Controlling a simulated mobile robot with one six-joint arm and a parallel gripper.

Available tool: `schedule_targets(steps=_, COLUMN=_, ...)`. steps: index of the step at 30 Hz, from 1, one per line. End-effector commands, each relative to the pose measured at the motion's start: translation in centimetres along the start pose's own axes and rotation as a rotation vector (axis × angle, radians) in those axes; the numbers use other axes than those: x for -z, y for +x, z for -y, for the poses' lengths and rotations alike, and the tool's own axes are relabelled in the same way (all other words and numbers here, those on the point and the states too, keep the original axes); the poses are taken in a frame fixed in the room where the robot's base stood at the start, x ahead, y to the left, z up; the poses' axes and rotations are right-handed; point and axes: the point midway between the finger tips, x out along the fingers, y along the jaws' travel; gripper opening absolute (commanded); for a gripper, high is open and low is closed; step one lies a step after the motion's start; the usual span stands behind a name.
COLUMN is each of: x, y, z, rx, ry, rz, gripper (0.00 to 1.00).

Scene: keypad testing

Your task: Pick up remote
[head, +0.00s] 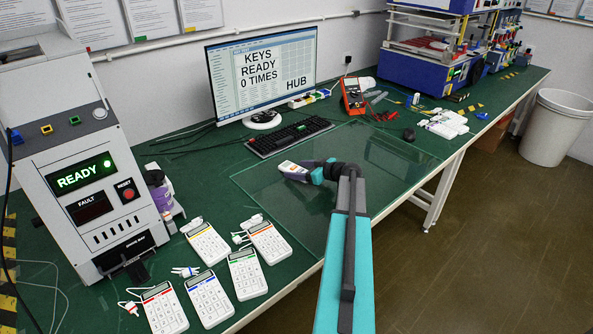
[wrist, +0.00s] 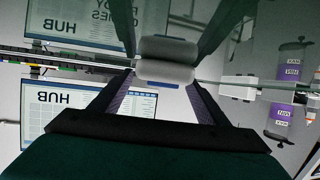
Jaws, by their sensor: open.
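A small pale remote (head: 291,168) with a yellowish mark lies on the glass sheet at my gripper (head: 306,168), in the middle of the head view. In the wrist view the remote (wrist: 167,72) shows end-on as a grey-white block, with what looks like its reflection against it. My gripper's two fingers (wrist: 162,88) stand apart, one to each side of the remote. Whether either finger touches it cannot be told. My teal arm hides part of the glass.
The glass sheet (head: 390,155) covers the green bench's middle. Several white keypads (head: 207,243) lie at front left beside a grey tester (head: 85,150) reading READY. A keyboard (head: 290,135) and monitor (head: 262,75) stand behind. A red multimeter (head: 352,96) and mouse (head: 409,135) sit farther right.

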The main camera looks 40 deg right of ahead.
Motion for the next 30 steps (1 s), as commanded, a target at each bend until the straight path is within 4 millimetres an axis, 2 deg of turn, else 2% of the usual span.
schedule_targets(steps=3, x=0.00, y=0.58, z=0.00, rx=0.000, ry=0.000, rz=0.000, gripper=0.69)
schedule_targets(steps=19, x=-0.05, y=0.51, z=-0.03, rx=-0.001, ry=0.000, rz=0.000, gripper=0.69)
schedule_targets(steps=27, x=-0.06, y=0.49, z=-0.05, rx=-0.001, ry=0.000, rz=0.000, gripper=0.23)
schedule_targets(steps=30, x=-0.03, y=0.48, z=-0.06, rx=-0.001, ry=0.001, rz=-0.001, gripper=0.22)
